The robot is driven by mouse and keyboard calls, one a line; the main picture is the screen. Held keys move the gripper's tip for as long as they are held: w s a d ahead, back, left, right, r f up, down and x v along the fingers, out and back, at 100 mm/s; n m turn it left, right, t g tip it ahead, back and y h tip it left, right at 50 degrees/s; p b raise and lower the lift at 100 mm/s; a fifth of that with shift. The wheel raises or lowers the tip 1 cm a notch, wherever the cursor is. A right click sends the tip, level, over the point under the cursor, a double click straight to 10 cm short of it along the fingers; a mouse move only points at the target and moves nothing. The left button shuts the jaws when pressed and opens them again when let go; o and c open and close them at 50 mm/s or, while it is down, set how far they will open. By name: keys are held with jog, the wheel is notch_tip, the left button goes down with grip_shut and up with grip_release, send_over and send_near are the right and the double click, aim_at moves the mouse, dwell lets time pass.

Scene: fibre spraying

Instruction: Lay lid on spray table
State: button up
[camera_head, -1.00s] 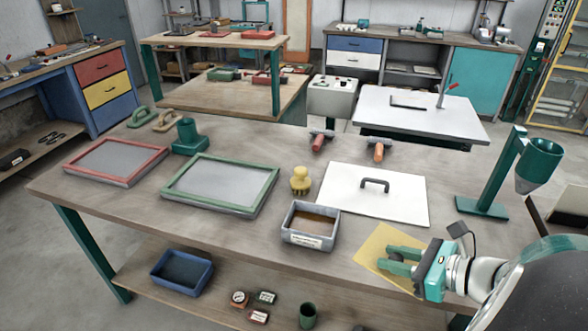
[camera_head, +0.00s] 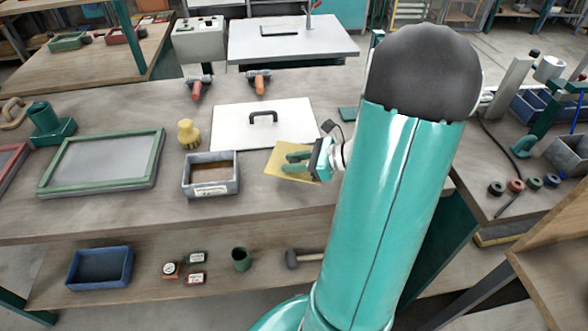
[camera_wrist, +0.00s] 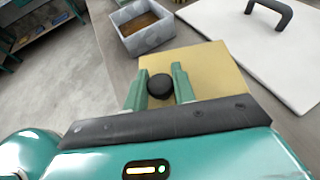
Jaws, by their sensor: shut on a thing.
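My gripper (camera_head: 290,162) is shut on the black knob (camera_wrist: 160,86) of a thin yellow plate (camera_wrist: 216,66), low over the front right of the wooden worktable. The yellow plate also shows in the head view (camera_head: 277,160). I cannot tell whether it touches the tabletop. A white board (camera_head: 236,126) with a black handle lies flat just behind it; its corner also shows in the wrist view (camera_wrist: 225,22). Either could be the lid.
A grey tray (camera_head: 188,180) of brown material stands left of the yellow plate. A grey control box (camera_head: 199,42) stands left of the white-topped table.

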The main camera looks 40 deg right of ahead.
jog(key=shift+w+d+f, duration=0.25)
jog(key=shift+f, duration=0.2)
jog(key=shift+w+d+f, duration=0.2)
jog(key=shift+f, duration=1.65)
jog(key=o, duration=1)
jog(key=shift+f, duration=0.1)
